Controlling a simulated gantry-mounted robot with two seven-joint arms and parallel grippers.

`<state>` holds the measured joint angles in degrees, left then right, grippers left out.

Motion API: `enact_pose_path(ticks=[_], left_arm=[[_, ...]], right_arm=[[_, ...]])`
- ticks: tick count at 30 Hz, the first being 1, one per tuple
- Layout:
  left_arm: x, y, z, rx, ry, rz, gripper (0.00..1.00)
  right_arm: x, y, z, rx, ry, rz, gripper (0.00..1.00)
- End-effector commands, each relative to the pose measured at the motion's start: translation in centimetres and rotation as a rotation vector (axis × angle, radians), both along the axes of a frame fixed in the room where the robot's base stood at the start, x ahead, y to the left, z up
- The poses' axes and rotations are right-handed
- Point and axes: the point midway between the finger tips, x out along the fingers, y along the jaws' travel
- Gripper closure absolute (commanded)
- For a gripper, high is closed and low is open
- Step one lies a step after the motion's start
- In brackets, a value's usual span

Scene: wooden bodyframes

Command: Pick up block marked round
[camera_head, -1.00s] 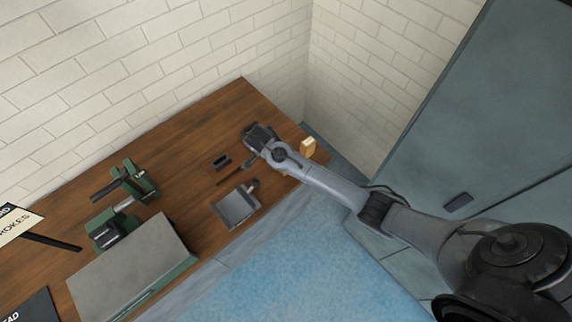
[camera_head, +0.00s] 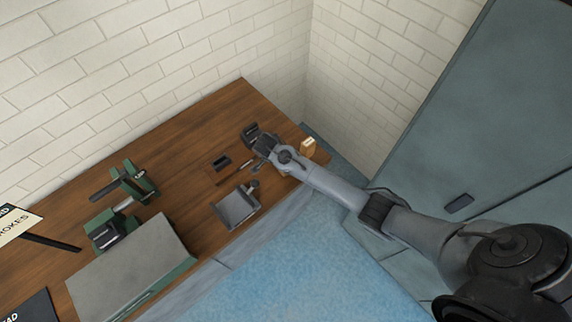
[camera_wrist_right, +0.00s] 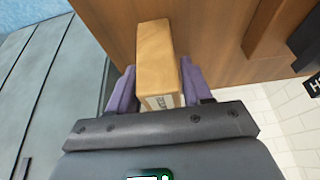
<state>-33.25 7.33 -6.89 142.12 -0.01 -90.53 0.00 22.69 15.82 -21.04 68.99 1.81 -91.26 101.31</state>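A light wooden block (camera_wrist_right: 157,55) with a small white label at its near end stands between the two purple fingers of my right gripper (camera_wrist_right: 158,84) in the right wrist view. The fingers sit close against both sides, and the gripper appears shut on it. The label's marking is not readable. In the head view my right arm reaches over the right end of the workbench, and its wrist (camera_head: 268,147) hides the fingertips. A pale block-like piece (camera_head: 308,144) shows at the bench's right edge; I cannot tell whether it is the same block. My left gripper is not in view.
The wooden bench (camera_head: 190,140) holds a small brown tray with a black piece (camera_head: 221,162), a grey plate-like device (camera_head: 237,207), a green vise-like tool (camera_head: 130,183) and a grey-topped green box (camera_head: 135,262). A brick wall runs behind; grey cabinets stand right.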

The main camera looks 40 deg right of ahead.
Motion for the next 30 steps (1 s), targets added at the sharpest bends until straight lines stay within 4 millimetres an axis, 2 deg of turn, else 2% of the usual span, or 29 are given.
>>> enact_pose_path(ticks=[1, 6, 8, 20, 25, 28, 30], left_arm=[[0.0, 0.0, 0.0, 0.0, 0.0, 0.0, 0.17], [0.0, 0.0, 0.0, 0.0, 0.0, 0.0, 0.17], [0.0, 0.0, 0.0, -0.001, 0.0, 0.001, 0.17], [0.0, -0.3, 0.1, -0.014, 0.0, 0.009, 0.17], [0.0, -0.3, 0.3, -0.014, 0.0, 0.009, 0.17], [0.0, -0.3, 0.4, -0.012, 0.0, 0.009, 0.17], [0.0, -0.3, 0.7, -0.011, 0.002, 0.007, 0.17]], right_arm=[[0.0, 0.0, 0.0, 0.0, 0.0, 0.0, 0.59], [0.0, 0.0, 0.0, 0.0, 0.0, 0.0, 0.85], [0.0, 0.0, 0.0, 0.0, 0.0, 0.0, 0.91], [0.1, 0.0, 0.7, -0.001, -0.001, -0.001, 0.92], [0.1, 0.0, 2.3, 0.0, -0.003, -0.001, 0.92], [0.1, 0.0, 4.1, 0.0, -0.004, 0.0, 0.92], [-1.0, -0.2, 4.8, -0.001, 0.0, 0.0, 0.92]])
